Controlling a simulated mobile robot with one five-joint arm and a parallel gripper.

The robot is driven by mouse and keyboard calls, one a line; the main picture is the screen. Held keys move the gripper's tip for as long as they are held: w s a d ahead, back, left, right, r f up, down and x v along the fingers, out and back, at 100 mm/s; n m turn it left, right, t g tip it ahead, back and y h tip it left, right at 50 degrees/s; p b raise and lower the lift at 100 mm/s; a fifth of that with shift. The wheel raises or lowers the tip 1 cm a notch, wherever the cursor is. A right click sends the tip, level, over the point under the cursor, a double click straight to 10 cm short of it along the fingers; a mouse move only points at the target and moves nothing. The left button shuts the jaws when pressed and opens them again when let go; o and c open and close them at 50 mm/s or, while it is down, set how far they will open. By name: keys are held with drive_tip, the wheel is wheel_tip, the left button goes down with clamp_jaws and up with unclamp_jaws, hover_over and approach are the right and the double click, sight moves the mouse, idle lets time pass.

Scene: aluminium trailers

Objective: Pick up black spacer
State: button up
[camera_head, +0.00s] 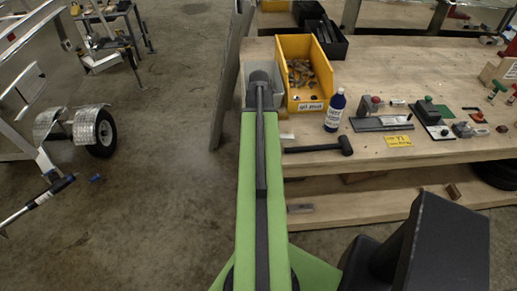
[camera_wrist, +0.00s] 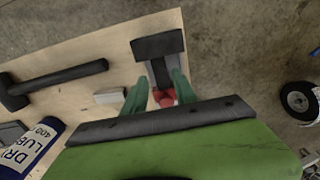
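A black T-shaped block (camera_wrist: 157,46), which looks like the black spacer, is near the table corner in the wrist view. Its dark stem runs back between my gripper's fingers. My gripper (camera_wrist: 160,77) shows two green fingers standing apart, one on each side of the stem. I see no clear contact between fingers and stem. A red round part (camera_wrist: 166,97) lies between the fingers, nearer the palm. In the head view my green arm hides the gripper and the block.
The wooden table (camera_head: 400,166) carries a black mallet (camera_head: 320,147), a spray bottle (camera_head: 335,110), a yellow bin (camera_head: 305,75) of parts and a grey bin (camera_head: 262,75). Several fixtures stand to the right. A trailer wheel (camera_head: 98,132) is on the floor at left.

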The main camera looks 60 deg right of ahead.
wheel_tip(320, 180, down, 5)
drive_tip(key=b, duration=0.3)
drive_tip(key=shift+d+r+b, duration=0.1)
drive_tip(key=shift+b, duration=0.3)
drive_tip(key=shift+r, duration=0.15)
drive_tip(key=shift+c, duration=0.2)
clamp_jaws()
drive_tip(key=shift+r+p, duration=0.15)
drive_tip(key=shift+p, duration=0.15)
